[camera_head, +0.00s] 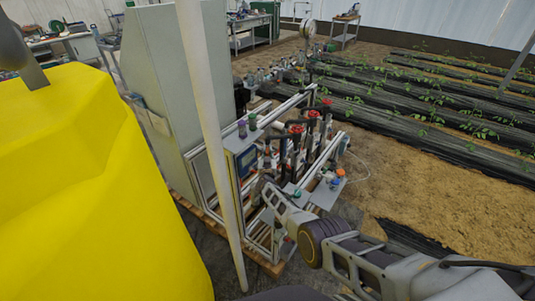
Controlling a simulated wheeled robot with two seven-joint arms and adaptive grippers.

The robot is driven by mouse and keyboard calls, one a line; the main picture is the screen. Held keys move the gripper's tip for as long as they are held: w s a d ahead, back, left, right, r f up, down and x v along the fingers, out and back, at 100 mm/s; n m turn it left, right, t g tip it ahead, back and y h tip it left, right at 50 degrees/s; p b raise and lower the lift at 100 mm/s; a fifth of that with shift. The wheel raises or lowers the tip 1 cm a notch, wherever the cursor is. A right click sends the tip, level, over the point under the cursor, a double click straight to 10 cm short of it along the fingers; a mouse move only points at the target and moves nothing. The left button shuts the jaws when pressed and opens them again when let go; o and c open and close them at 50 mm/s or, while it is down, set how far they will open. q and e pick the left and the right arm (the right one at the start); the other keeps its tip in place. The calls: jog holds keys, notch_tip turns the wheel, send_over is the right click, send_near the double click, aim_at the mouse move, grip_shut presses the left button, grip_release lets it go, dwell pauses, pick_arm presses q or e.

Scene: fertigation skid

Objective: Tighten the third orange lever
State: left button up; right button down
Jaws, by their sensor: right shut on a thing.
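The fertigation skid (222,161) stands in the middle, a metal frame with dark pipes and valves. Red-orange handles top its pipes: a near one (296,129), a middle one (313,114) and a far one (327,102). My right arm comes in from the lower right. My right gripper (263,189) is at the skid's lower front, below and left of these handles, shut on a small part that its own fingers hide. I cannot tell which lever is the third. A grey piece of my left arm shows at the top left; its gripper is out of view.
A big yellow tank (90,190) fills the left. A pale post (212,130) stands before the grey cabinet (178,75). Plant rows (420,110) and bare soil lie to the right.

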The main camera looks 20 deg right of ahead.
jog(key=shift+d, duration=0.1)
jog(key=shift+d+r+n+y, duration=0.15)
jog(key=shift+d+n+y, duration=0.1)
jog(key=shift+n+y, duration=0.35)
jog(key=shift+y, duration=0.3)
jog(key=shift+t, duration=0.3)
jog(key=shift+y, duration=0.3)
jog(key=c, duration=1.4)
grip_release()
jog(key=shift+c, duration=0.2)
